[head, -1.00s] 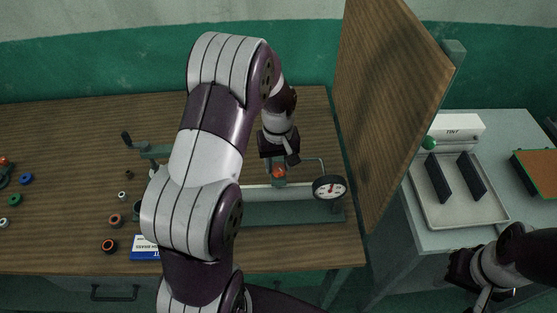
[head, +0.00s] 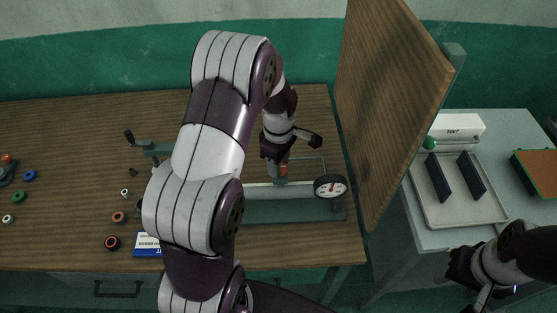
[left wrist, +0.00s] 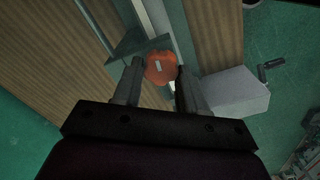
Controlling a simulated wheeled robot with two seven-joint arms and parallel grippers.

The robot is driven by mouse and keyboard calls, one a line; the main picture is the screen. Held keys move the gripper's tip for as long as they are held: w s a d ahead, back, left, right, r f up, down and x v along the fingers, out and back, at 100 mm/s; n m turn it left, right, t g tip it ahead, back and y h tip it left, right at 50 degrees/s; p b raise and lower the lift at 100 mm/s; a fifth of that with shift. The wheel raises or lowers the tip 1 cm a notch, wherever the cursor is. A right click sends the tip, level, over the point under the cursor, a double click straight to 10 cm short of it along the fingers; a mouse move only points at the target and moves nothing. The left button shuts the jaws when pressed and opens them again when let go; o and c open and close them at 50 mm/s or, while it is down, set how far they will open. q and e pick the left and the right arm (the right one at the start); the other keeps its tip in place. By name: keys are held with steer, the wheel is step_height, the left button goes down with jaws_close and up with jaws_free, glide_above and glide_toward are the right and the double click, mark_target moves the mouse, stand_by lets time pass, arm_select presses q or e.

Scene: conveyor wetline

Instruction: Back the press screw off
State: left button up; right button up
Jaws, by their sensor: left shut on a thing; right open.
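The green bench press (head: 300,210) stands on the wooden table, partly hidden behind my left arm. In the left wrist view the orange knob (left wrist: 160,68) has a small pale mark and sits between the two fingertips (left wrist: 158,78). My left gripper is shut on it from above. My right gripper (head: 470,282) is open and empty at the lower right, in front of the grey side table.
A dial gauge (head: 331,187) is close to the right of the knob. A wooden panel (head: 395,100) stands upright beyond it. A crank handle (head: 130,138) shows at the left. Several small rings and a blue-and-white box (head: 147,245) lie left. A tray (head: 460,205) is at the right.

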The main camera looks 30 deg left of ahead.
arm_select(q)
steer(key=shift+n, duration=0.6)
steer(key=o, duration=1.1)
steer(key=shift+d, duration=0.1)
steer(key=shift+c, duration=0.2)
steer(key=shift+r, duration=0.1)
